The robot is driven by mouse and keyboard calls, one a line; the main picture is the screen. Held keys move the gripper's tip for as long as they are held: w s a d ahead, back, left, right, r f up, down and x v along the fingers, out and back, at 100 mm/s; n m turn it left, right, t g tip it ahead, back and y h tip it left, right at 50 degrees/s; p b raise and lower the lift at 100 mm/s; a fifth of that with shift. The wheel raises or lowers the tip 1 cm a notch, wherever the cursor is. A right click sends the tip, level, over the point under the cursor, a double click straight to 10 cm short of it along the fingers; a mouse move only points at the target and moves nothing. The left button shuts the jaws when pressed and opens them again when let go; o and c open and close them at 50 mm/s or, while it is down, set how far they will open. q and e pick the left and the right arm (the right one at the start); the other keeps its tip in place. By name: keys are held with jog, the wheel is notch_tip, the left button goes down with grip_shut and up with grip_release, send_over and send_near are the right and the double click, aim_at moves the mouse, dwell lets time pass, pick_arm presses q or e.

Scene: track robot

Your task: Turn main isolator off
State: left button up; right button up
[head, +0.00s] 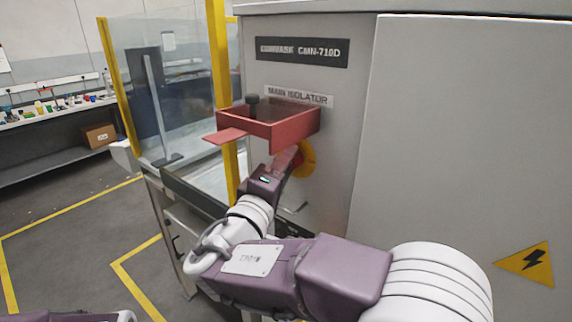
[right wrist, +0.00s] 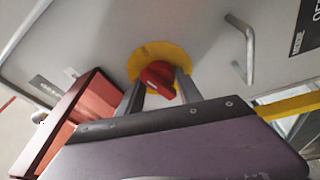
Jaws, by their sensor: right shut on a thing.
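The main isolator is a red rotary knob (right wrist: 158,78) on a yellow disc (right wrist: 143,62), fixed to the grey cabinet face. In the head view the yellow disc (head: 310,160) shows below the "MAIN ISOLATOR" label (head: 315,98), and the knob is mostly hidden by my gripper. My right gripper (right wrist: 160,84) is at the knob, with one finger on each side, shut on it. In the head view the right gripper (head: 287,160) reaches up to the disc from below left. My left gripper is out of view.
A red open tray (head: 295,128) juts from the cabinet just above my right gripper; it is close on the left in the wrist view (right wrist: 68,125). A bent metal handle (right wrist: 243,50) sits beside the disc. A yellow-framed clear guard (head: 165,80) stands to the left.

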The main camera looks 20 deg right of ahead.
jog(key=shift+r+n+g+y+p, duration=0.1)
jog(key=shift+n+g+y+p, duration=0.35)
jog(key=shift+n+p, duration=1.7)
jog(key=shift+r+n+g+y+p, duration=0.2)
jog(key=shift+n+g+p, duration=0.4)
jog(key=shift+n+p, duration=1.6)
jog(key=shift+r+n+g+y+p, duration=0.1)
jog(key=shift+n+g+y+p, duration=0.35)
jog(key=shift+n+p, duration=1.7)
jog(key=shift+f+n+b, duration=0.1)
jog(key=shift+n+b, duration=0.2)
jog(key=shift+b, duration=0.05)
jog(key=o, duration=1.3)
jog(key=shift+o, duration=0.2)
